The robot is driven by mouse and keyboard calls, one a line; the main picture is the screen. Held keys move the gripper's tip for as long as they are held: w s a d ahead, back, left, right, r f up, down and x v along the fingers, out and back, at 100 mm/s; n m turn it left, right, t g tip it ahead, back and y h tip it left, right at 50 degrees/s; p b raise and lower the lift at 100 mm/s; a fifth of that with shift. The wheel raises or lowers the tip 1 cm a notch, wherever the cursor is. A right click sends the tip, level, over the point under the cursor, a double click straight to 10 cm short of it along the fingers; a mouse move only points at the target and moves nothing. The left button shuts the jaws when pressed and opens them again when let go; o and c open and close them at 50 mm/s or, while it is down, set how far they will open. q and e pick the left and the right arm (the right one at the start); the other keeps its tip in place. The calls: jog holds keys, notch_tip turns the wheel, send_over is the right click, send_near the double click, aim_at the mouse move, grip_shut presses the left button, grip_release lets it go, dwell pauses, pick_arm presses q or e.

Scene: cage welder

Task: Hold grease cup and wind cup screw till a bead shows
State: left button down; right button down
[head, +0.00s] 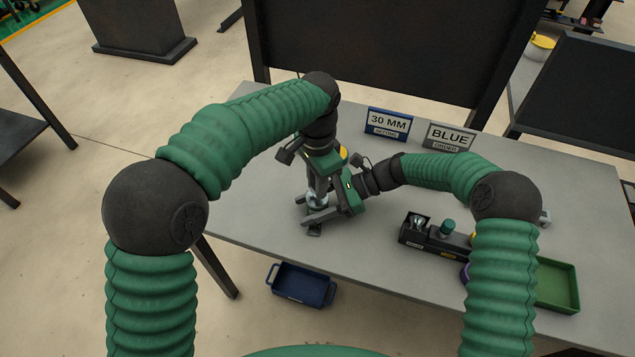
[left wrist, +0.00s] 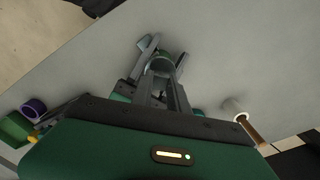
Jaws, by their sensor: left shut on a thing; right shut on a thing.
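The grease cup (head: 317,200) shows as a small silver round part above the grey table, mostly hidden by both grippers. My left gripper (head: 318,193) points down from above and is shut on its upper part, which I take to be the cup screw. In the left wrist view a round part (left wrist: 161,65) sits at the left gripper's fingertips (left wrist: 160,74). My right gripper (head: 311,209) reaches in from the right, low over the table, and is shut on the cup's lower part. I cannot make out a bead.
A black holder (head: 428,240) with a silver part and a green-topped part (head: 447,227) stands to the right. A green tray (head: 572,290) is at far right. Signs read "30 MM" (head: 388,124) and "BLUE" (head: 450,136). A blue tray (head: 301,285) lies below the front edge.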

pick_arm(q)
jog(key=c, duration=1.3)
grip_release()
notch_tip(320, 180, up, 12)
